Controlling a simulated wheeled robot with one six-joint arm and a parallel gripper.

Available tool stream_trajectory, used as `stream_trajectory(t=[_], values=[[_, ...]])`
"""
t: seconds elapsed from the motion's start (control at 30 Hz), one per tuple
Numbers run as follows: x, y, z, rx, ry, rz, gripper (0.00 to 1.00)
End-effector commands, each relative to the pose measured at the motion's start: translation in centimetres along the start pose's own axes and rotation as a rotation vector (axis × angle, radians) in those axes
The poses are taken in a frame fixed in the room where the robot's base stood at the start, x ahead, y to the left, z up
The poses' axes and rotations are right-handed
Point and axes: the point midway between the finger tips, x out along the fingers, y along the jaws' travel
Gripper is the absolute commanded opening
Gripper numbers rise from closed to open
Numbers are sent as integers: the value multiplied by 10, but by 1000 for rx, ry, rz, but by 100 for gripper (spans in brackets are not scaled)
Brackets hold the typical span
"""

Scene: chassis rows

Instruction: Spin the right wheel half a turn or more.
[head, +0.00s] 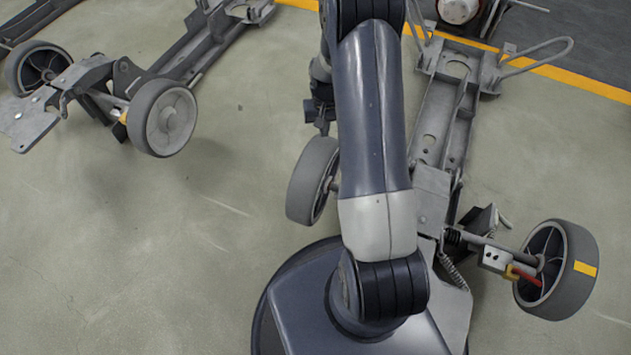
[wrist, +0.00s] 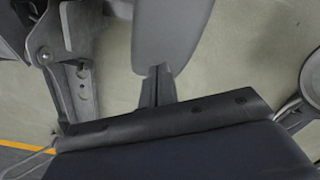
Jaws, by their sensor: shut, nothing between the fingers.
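The near chassis (head: 436,135) has a grey wheel on each side. The wheel at picture right (head: 571,285) has a yellow mark on its tread and a red and yellow part by its hub. The wheel at picture left (head: 306,180) is partly behind my arm. My gripper (head: 322,128) is shut and empty, just beyond that left-hand wheel and well away from the yellow-marked one. In the wrist view, my fingertips (wrist: 158,72) are at the edge of a grey wheel (wrist: 170,30); whether they touch it I cannot tell.
Another chassis (head: 190,55) with two wheels (head: 165,118) stands at upper left. A yellow floor line (head: 570,75) runs across the back. Bare floor lies between the chassis and at lower left. A spring and bracket sit near the right-hand axle.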

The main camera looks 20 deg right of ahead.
Motion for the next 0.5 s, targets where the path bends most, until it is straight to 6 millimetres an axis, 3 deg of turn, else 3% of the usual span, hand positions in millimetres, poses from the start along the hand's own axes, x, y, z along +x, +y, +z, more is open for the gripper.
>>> stream_trajectory(t=[0.4, 0.5], values=[[29, 0, 0, 0, -1, 0, 0], [24, -2, 4, -1, -1, 0, 0]])
